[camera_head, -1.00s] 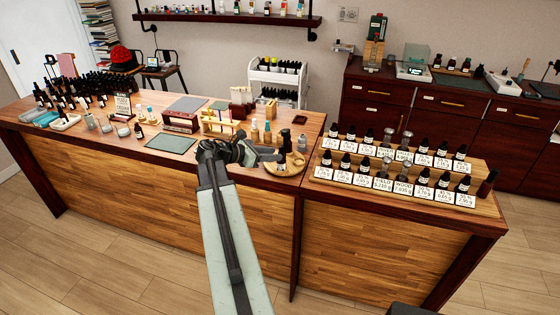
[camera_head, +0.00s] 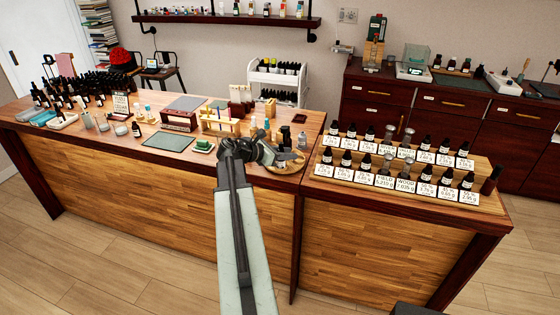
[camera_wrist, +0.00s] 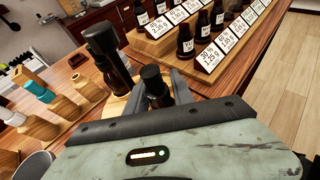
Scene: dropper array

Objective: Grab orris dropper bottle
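My gripper (camera_head: 288,158) is at the right end of the long counter, over a round wooden tray (camera_head: 272,168). In the wrist view its fingers (camera_wrist: 161,93) are apart, and a small dark bottle with a black cap (camera_wrist: 153,78) shows between or just beyond them; I cannot tell if they touch it. A taller dark bottle (camera_wrist: 112,58) stands just left of it. Black-capped dropper bottles with white label cards stand on a stepped wooden rack (camera_head: 320,172) to the right. I cannot read the word orris on any label.
Wooden-looking bottles with coloured tops (camera_wrist: 38,92) stand left of my gripper. A rack of tubes (camera_head: 218,124) and a green dish (camera_head: 203,146) are farther left. A dark mat (camera_head: 168,142) lies on the counter. The floor in front is clear.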

